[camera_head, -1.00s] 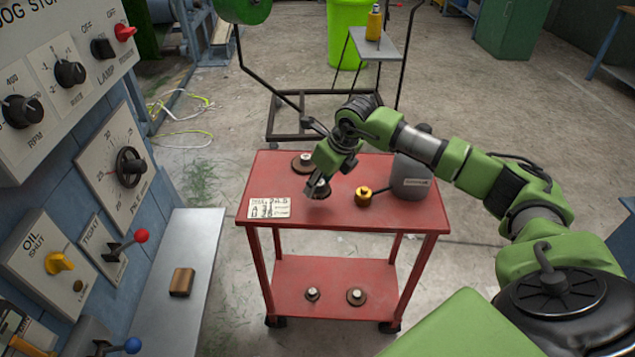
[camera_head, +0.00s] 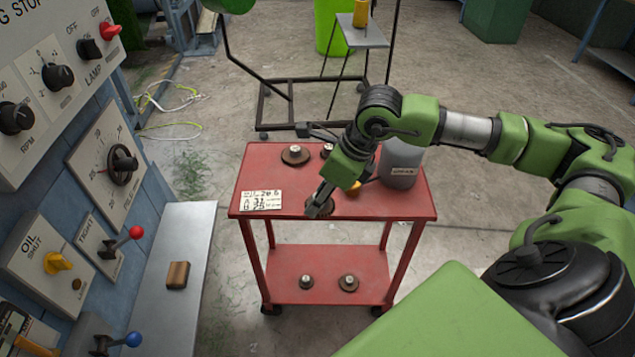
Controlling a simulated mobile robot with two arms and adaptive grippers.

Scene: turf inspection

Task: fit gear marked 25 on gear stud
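My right gripper (camera_head: 320,202) points down over the front part of the red cart's top (camera_head: 400,208). A brown gear (camera_head: 318,211) sits at its fingertips, partly covered by the fingers, and appears gripped. Another brown gear with a pale hub (camera_head: 296,153) lies at the back left of the top. A further hub (camera_head: 327,149) shows behind the gripper, mostly hidden. Two smaller gears, left (camera_head: 306,282) and right (camera_head: 348,283), lie on the lower shelf. No number is legible on any gear. I cannot make out the gear stud. My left gripper is not in view.
A card with handwritten figures (camera_head: 261,200) lies at the cart's left edge. A brass piece (camera_head: 353,190) and a grey container (camera_head: 402,165) stand on the right. A control panel (camera_head: 60,120) and a grey ledge with a brown block (camera_head: 178,275) fill the left.

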